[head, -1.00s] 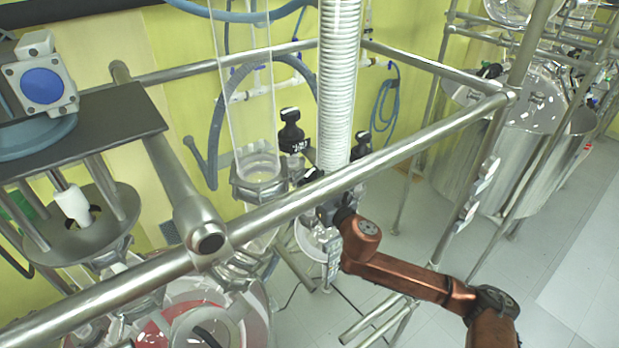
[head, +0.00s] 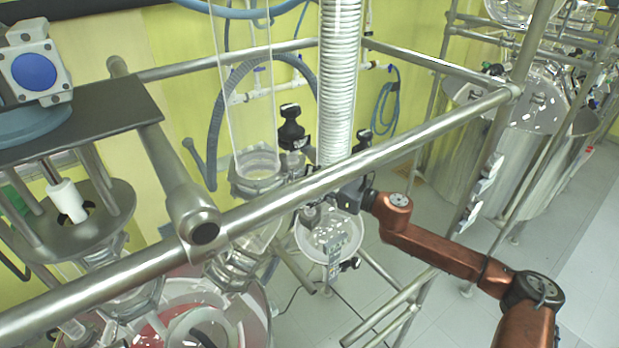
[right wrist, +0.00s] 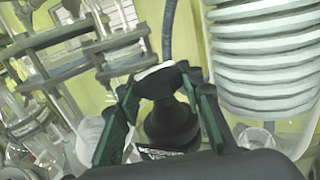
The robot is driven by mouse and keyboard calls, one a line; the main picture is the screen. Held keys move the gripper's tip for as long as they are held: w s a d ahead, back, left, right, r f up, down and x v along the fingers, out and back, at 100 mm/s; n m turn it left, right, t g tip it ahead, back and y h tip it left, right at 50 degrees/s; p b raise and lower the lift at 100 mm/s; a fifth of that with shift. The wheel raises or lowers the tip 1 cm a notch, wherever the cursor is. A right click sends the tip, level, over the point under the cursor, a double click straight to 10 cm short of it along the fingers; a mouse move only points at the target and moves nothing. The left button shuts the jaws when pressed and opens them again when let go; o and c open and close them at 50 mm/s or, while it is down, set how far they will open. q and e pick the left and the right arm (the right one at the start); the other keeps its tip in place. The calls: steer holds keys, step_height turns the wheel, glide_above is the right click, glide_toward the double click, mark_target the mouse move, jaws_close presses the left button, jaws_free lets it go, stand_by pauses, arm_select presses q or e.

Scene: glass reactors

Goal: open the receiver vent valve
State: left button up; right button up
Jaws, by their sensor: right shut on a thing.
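A black valve knob (right wrist: 172,122) with a lighter edge at its top and a labelled neck stands between the two green-sided fingers of my right gripper (right wrist: 166,92) in the right wrist view. The gripper is shut on it. In the head view my right gripper (head: 335,196) is just under the front steel rail, above the round glass receiver (head: 333,236). The held knob is hard to make out there, and the rail and gripper cover part of that spot. My left gripper is not in view.
The steel rail (head: 420,145) crosses in front of my right gripper. A white coil condenser (head: 340,80) rises behind it; it also shows at the right in the wrist view (right wrist: 265,60). Another black valve knob (head: 292,130) stands by the clear glass column. Open floor lies right.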

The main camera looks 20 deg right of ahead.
steer(key=o, duration=0.9)
steer(key=shift+s+d, duration=0.1)
steer(key=shift+d, duration=0.05)
steer(key=v, duration=1.1)
steer(key=shift+s+d, duration=0.25)
steer(key=shift+s, duration=0.05)
